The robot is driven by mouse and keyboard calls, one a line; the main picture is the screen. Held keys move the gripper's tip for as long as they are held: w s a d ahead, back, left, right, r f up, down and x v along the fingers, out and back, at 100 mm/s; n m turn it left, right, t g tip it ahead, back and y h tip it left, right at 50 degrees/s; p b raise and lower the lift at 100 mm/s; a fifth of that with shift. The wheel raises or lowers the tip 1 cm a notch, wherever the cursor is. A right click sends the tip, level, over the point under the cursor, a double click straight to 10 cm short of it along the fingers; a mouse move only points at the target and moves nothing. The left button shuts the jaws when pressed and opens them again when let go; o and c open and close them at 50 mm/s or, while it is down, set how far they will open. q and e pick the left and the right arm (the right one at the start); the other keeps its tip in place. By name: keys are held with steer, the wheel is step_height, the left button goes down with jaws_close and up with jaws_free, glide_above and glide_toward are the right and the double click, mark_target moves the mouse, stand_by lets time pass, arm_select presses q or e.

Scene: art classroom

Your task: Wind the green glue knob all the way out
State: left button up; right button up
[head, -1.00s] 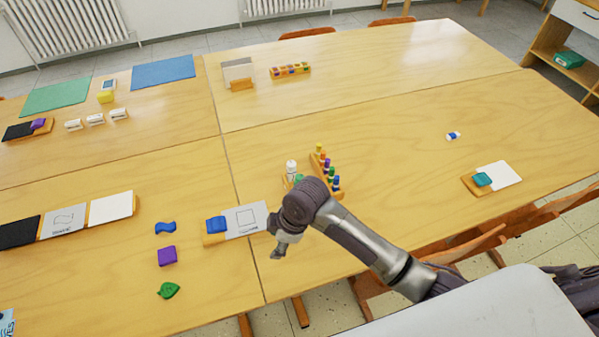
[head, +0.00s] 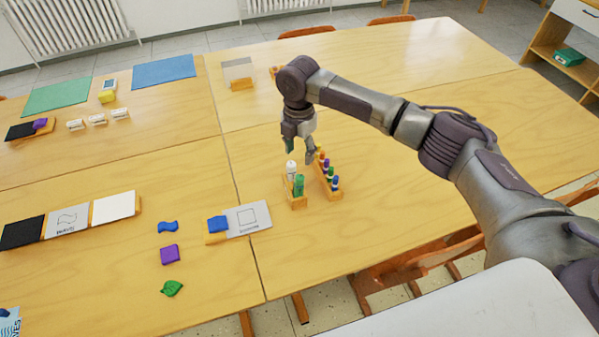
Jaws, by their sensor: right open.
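A green glue stick (head: 299,186) stands upright in a small wooden holder (head: 299,203) near the middle of the table. A white glue stick (head: 291,168) stands just behind it. Which part is the green knob is too small to tell. My right gripper (head: 300,152) is open and empty. It points down, above and slightly behind the glue sticks, with a finger on either side of a gap. I cannot tell whether it touches anything. My left gripper is not in view.
A wooden rack of coloured markers (head: 330,178) stands close on the right of the glue holder. A grey card (head: 247,217) with a blue block (head: 217,224) lies to the left. Coloured shapes, such as a purple block (head: 169,254), lie farther left. The back right tabletop is clear.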

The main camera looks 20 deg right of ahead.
mark_target(300, 177)
step_height(300, 177, down, 10)
steer(key=shift+r+p, duration=0.15)
steer(key=shift+p, duration=0.45)
steer(key=shift+c, duration=0.4)
jaws_close()
